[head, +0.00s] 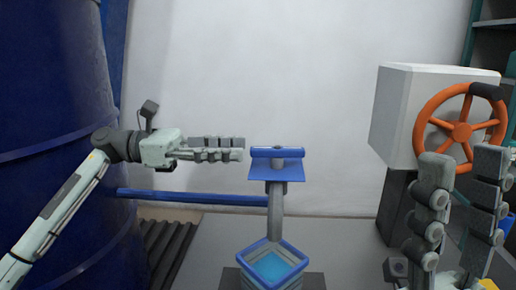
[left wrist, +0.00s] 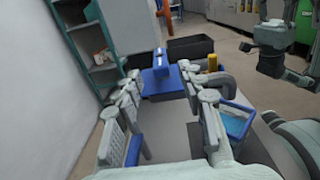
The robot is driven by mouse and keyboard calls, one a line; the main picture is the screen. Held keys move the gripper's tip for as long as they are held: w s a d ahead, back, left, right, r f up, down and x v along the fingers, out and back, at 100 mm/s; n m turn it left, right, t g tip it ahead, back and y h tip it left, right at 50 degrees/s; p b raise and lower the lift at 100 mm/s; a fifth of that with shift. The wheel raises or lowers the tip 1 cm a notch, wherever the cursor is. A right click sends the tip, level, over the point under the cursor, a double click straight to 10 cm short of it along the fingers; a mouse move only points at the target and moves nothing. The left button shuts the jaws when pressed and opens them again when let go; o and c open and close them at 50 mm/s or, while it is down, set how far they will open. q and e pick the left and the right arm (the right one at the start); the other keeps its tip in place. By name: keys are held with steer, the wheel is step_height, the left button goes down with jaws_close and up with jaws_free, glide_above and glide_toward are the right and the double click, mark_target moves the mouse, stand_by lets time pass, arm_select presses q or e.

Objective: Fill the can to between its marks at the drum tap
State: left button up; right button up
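The blue-topped tap (head: 275,170) stands at the middle of the head view, its grey spout running down to the can. The can (head: 301,250) has a square blue rim and light blue liquid inside; its marks cannot be made out. It also shows in the left wrist view (left wrist: 251,121). The blue drum (head: 60,120) fills the left side. My left gripper (head: 243,148) points right, its tips just short of the tap's blue top; in the left wrist view (left wrist: 168,92) its fingers are apart and empty. My right gripper (head: 463,165) points up at the right, fingers apart and empty.
An orange handwheel (head: 460,130) sits on a pale box (head: 395,115) behind my right gripper. A blue bar (head: 190,197) runs from the drum towards the tap. A dark bin (left wrist: 190,48) and shelving (left wrist: 88,45) show in the left wrist view.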

arm_select(q)
steer(key=shift+a, duration=1.5)
